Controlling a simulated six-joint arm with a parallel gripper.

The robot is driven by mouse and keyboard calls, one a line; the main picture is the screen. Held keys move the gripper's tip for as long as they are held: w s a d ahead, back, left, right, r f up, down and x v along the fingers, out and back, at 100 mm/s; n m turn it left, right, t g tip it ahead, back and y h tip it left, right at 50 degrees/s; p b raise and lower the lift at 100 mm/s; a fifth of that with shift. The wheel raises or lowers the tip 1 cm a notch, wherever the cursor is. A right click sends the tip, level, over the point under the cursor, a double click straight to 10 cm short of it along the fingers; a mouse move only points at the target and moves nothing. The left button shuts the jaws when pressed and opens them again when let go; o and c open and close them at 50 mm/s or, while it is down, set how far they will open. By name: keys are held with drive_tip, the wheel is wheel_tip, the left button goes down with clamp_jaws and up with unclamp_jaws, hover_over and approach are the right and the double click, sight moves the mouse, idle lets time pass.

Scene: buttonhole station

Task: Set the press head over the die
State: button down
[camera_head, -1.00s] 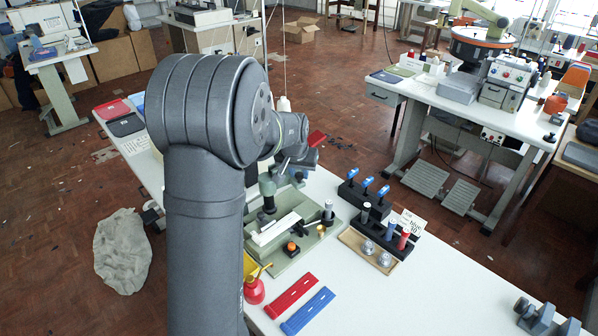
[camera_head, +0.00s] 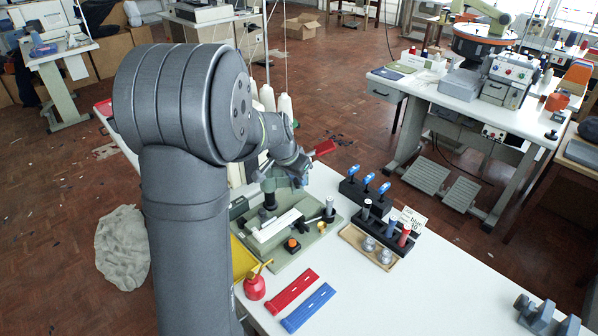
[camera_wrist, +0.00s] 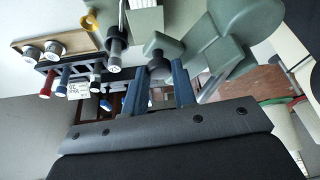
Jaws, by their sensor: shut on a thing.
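The green buttonhole press (camera_head: 285,262) stands on the white table, below and partly behind my gripper (camera_head: 287,181). In the wrist view my gripper (camera_wrist: 157,76) has its two blue-grey fingers on either side of a dark round part under a green lobe (camera_wrist: 165,43), which looks like the press head. The fingers seem shut on it. A thick green arm (camera_wrist: 222,45) of the press lies to its right. A dark-collared post with a silver tip (camera_wrist: 115,48), perhaps the die, stands apart to its left; it also shows in the head view (camera_head: 329,211). The exact contact is partly hidden.
A black rack with several blue-topped tools (camera_head: 366,196) and a wooden tray with metal cups (camera_head: 370,246) stand right of the press. A red oil can (camera_head: 254,286), a red strip (camera_head: 292,291) and a blue strip (camera_head: 308,308) lie in front. The front right tabletop is mostly clear.

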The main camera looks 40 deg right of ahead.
drive_tip(key=a+m, duration=0.1)
drive_tip(key=a+m+g, duration=0.1)
drive_tip(key=shift+s+a+m, duration=0.2)
drive_tip(key=shift+s+m, duration=0.05)
drive_tip(key=shift+m, duration=0.15)
drive_tip(key=w+a+m+g+y, duration=0.1)
drive_tip(key=a+m+g, duration=0.2)
drive_tip(key=a+m, duration=0.3)
drive_tip(key=shift+w+a+m, duration=0.15)
drive_tip(key=shift+w+m, duration=0.1)
drive_tip(key=shift+m, duration=0.85)
drive_tip(key=shift+y, duration=0.3)
drive_tip(key=c, duration=1.2)
unclamp_jaws()
drive_tip(key=shift+w+a, duration=0.1)
